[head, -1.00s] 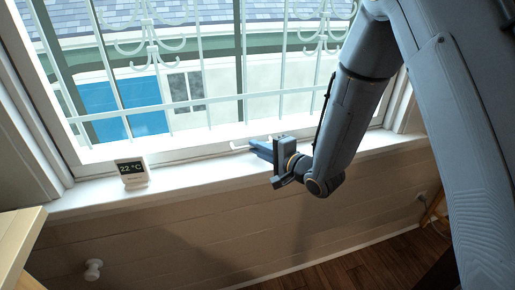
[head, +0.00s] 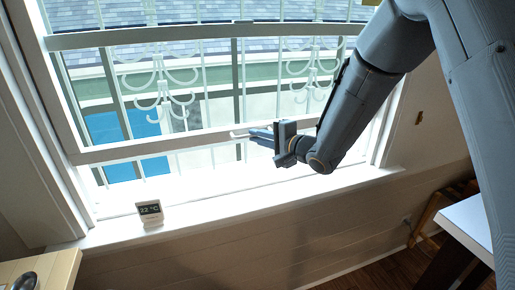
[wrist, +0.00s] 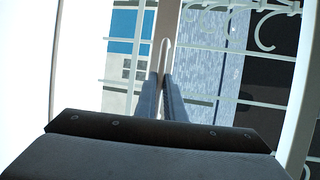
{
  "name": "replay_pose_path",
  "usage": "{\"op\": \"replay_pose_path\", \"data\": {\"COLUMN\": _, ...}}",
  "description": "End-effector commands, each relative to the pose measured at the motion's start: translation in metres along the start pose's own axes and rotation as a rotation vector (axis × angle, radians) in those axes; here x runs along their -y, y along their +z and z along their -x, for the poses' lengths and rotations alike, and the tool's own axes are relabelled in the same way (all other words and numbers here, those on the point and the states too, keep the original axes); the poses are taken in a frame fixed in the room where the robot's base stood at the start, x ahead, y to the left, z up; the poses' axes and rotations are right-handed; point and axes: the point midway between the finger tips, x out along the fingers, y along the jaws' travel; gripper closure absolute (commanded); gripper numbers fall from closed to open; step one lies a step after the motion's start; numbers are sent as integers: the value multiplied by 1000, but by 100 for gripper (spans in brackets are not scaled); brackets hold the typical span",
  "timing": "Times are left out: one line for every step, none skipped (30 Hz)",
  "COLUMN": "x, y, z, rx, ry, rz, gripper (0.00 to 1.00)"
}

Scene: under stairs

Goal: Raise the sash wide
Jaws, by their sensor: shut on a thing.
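The window sash (head: 160,147) is partly raised in the head view. Its bottom rail stands above the sill (head: 240,205), with an open gap between them. A small white handle (head: 241,134) sticks out from the bottom rail. My gripper (head: 262,136) is shut on this handle, at the rail's middle right. In the wrist view my gripper's fingers (wrist: 168,98) are close together around the handle (wrist: 163,52), which shows at their tips. The rail (wrist: 169,20) runs behind it. The fingers hide part of the handle.
A small white thermometer display (head: 150,212) stands on the sill at the left, below the sash. Pale ornamental bars (head: 160,75) are outside the glass. A wooden surface (head: 45,268) is at the lower left, and a white-topped table (head: 470,222) at the right.

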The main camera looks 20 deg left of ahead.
Motion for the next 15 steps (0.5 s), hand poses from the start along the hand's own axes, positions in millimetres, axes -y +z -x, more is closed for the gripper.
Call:
{"op": "replay_pose_path", "data": {"x": 28, "y": 3, "z": 4, "rx": 2, "ry": -13, "rz": 6, "gripper": 100}}
{"op": "replay_pose_path", "data": {"x": 36, "y": 4, "z": 6, "rx": 2, "ry": -14, "rz": 6, "gripper": 100}}
{"op": "replay_pose_path", "data": {"x": 46, "y": 5, "z": 8, "rx": 2, "ry": -15, "rz": 7, "gripper": 100}}
{"op": "replay_pose_path", "data": {"x": 54, "y": 5, "z": 9, "rx": 2, "ry": -15, "rz": 7, "gripper": 100}}
{"op": "replay_pose_path", "data": {"x": 60, "y": 6, "z": 10, "rx": 2, "ry": -15, "rz": 6, "gripper": 100}}
{"op": "replay_pose_path", "data": {"x": 69, "y": 7, "z": 12, "rx": 2, "ry": -13, "rz": 6, "gripper": 100}}
{"op": "replay_pose_path", "data": {"x": 75, "y": 7, "z": 13, "rx": 3, "ry": -13, "rz": 6, "gripper": 100}}
{"op": "replay_pose_path", "data": {"x": 80, "y": 8, "z": 14, "rx": 3, "ry": -13, "rz": 7, "gripper": 100}}
{"op": "replay_pose_path", "data": {"x": 88, "y": 8, "z": 16, "rx": 3, "ry": -13, "rz": 6, "gripper": 100}}
{"op": "replay_pose_path", "data": {"x": 93, "y": 8, "z": 17, "rx": 3, "ry": -13, "rz": 5, "gripper": 100}}
{"op": "replay_pose_path", "data": {"x": 98, "y": 9, "z": 18, "rx": 3, "ry": -14, "rz": 5, "gripper": 100}}
{"op": "replay_pose_path", "data": {"x": 104, "y": 9, "z": 19, "rx": 2, "ry": -14, "rz": 6, "gripper": 100}}
{"op": "replay_pose_path", "data": {"x": 108, "y": 9, "z": 20, "rx": 3, "ry": -14, "rz": 6, "gripper": 100}}
{"op": "replay_pose_path", "data": {"x": 112, "y": 10, "z": 20, "rx": 3, "ry": -13, "rz": 6, "gripper": 100}}
{"op": "replay_pose_path", "data": {"x": 116, "y": 10, "z": 21, "rx": 3, "ry": -13, "rz": 6, "gripper": 100}}
